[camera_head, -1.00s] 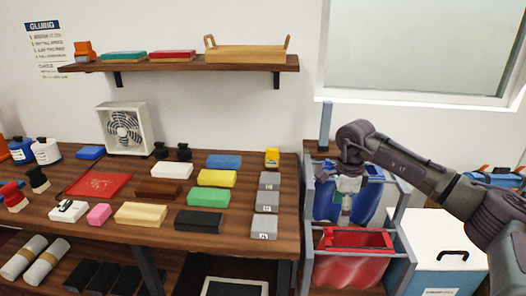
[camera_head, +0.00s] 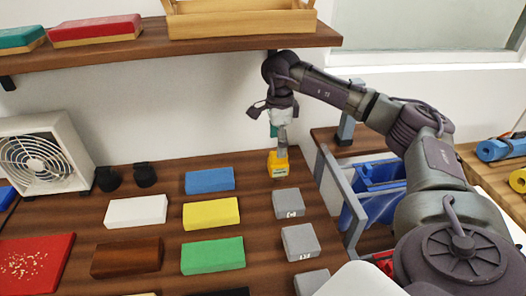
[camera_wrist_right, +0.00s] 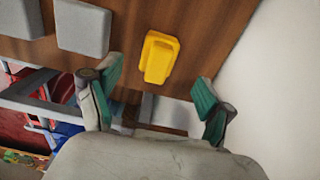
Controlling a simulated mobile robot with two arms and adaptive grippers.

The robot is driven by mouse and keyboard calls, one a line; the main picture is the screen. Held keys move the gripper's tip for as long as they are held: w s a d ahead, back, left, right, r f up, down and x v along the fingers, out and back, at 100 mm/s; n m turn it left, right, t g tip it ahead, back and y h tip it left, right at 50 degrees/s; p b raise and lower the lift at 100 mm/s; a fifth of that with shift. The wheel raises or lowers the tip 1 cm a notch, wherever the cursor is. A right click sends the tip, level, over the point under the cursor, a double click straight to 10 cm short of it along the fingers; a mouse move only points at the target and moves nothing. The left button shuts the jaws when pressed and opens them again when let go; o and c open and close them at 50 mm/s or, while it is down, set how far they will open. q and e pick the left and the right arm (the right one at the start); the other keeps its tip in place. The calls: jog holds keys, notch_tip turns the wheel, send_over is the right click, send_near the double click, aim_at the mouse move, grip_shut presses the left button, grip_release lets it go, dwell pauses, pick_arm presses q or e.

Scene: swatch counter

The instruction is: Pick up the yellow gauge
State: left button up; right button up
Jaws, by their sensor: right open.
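The yellow gauge (camera_head: 277,165) stands on the wooden counter near its back right, behind the grey blocks. In the right wrist view the yellow gauge (camera_wrist_right: 159,58) lies ahead of the fingertips, about midway between them. My right gripper (camera_head: 279,135) hangs over the gauge in the head view. In the right wrist view my right gripper (camera_wrist_right: 155,92) is open, its green-padded fingers apart with nothing between them. Whether a finger touches the gauge cannot be told. My left gripper is not in view.
Grey blocks (camera_head: 288,203) stand in front of the gauge. Blue (camera_head: 209,180), yellow (camera_head: 211,214) and green (camera_head: 213,255) blocks lie to the left. A shelf (camera_head: 150,52) hangs above. A blue bin (camera_head: 375,200) stands right of the counter.

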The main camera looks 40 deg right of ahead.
aim_at(278, 161)
notch_tip(278, 161, down, 2)
jog(key=shift+s+f+b, duration=0.1)
jog(key=shift+b, duration=0.7)
jog(key=shift+s+f+b, duration=0.25)
jog(key=shift+f+b, duration=0.1)
jog(key=shift+b, duration=0.1)
jog(key=f+b, duration=0.2)
jog(key=f, duration=0.1)
jog(key=f+b, duration=0.1)
jog(key=b, duration=0.1)
jog(key=shift+w+d+f, duration=0.1)
jog(key=shift+w+f, duration=0.1)
jog(key=shift+w, duration=0.05)
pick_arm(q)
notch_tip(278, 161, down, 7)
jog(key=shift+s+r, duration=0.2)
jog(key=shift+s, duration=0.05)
pick_arm(e)
jog(key=shift+r, duration=0.1)
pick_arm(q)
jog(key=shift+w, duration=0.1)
pick_arm(e)
jog(key=c, duration=1.3)
